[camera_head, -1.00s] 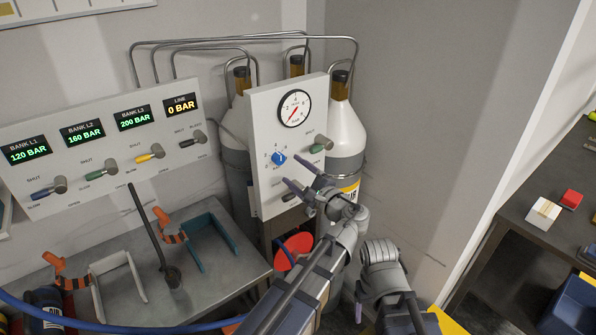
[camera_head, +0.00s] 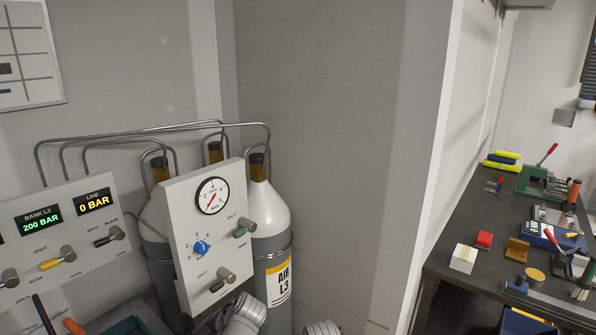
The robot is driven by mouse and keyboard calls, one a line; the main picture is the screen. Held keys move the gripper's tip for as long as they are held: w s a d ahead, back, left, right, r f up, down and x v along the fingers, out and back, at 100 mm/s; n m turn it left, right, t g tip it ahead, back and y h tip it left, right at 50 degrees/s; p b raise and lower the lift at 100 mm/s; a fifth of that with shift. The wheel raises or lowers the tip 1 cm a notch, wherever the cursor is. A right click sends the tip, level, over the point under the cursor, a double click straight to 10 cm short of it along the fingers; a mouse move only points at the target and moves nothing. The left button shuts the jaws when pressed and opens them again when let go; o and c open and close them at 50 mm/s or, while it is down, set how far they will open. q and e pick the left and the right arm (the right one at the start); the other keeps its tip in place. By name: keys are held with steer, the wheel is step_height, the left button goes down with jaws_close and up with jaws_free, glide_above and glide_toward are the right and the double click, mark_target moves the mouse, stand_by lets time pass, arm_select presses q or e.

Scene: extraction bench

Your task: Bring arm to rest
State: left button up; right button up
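Grey parts of my arms show at the bottom edge, one piece (camera_head: 242,315) below the regulator panel and a rounded piece (camera_head: 322,328) further right. No gripper fingers can be made out clearly. The lower left piece overlaps the front of the AIR L3 cylinder (camera_head: 270,222) in the picture; whether it touches anything cannot be told.
At left is the bank panel (camera_head: 70,225), its displays reading 200 BAR and 0 BAR. Thin pipes (camera_head: 140,132) arch above the cylinders. A grey wall fills the middle.

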arm_select(q)
steer(key=s+d+f+g+h, duration=0.1)
steer(key=s+d+f+h, duration=0.1)
steer(key=s+d, duration=0.4)
steer(key=s+d+f+n+g+h, duration=0.1)
steer(key=s+d, duration=0.5)
steer(key=d, duration=0.6)
steer(key=f+g+h, duration=0.1)
steer(key=h, duration=0.1)
steer(key=shift+s+f+h, duration=0.15)
steer(key=shift+f+h, duration=0.25)
